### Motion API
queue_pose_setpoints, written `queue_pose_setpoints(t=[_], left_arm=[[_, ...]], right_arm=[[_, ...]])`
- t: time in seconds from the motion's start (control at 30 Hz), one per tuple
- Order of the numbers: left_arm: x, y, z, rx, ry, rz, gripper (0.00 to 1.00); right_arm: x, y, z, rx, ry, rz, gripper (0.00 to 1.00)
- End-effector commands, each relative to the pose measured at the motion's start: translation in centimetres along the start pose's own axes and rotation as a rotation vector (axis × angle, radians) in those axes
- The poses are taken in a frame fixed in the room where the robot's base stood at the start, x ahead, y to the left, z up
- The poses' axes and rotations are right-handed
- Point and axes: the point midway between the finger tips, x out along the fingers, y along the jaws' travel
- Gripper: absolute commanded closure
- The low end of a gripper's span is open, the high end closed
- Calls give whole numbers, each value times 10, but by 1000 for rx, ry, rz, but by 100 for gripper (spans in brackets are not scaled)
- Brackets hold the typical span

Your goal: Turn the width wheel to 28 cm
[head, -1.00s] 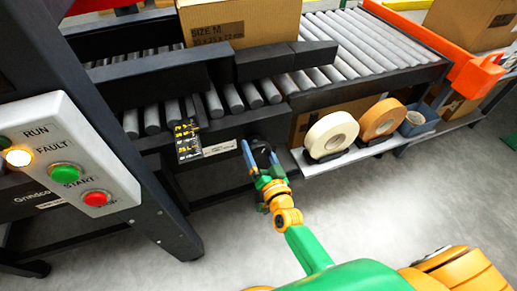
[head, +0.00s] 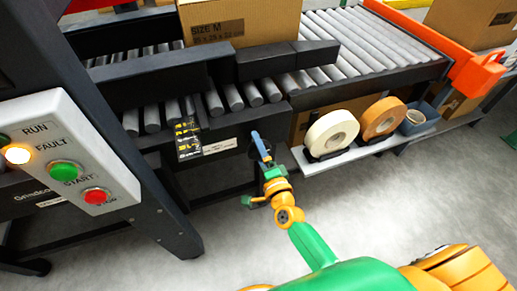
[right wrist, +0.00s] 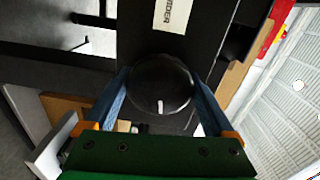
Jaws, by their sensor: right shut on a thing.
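The width wheel (right wrist: 158,80) is a round black knob with a short white mark near its lower rim in the right wrist view. My right gripper (head: 260,146) is shut on the wheel, and its two blue fingers (right wrist: 160,88) press on opposite sides of it. In the head view the wheel is mostly hidden behind the gripper. A black scale plate (head: 187,142) with yellow markings sits left of the wheel on the machine's front; its figures are too small to read. My left gripper is not in view.
A roller conveyor (head: 355,45) carries a cardboard box (head: 240,20) marked SIZE M. A side shelf (head: 350,160) right of my gripper holds tape rolls (head: 331,133) and a blue bin (head: 425,120). A control panel (head: 70,160) stands at left. Floor below is clear.

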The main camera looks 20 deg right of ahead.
Motion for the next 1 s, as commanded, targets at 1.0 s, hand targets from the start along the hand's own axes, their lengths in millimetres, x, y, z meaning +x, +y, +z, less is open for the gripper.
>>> queue_pose_setpoints(t=[1.0], left_arm=[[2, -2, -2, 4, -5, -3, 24]], right_arm=[[0, 1, 1, 245, -9, 5, 67]])
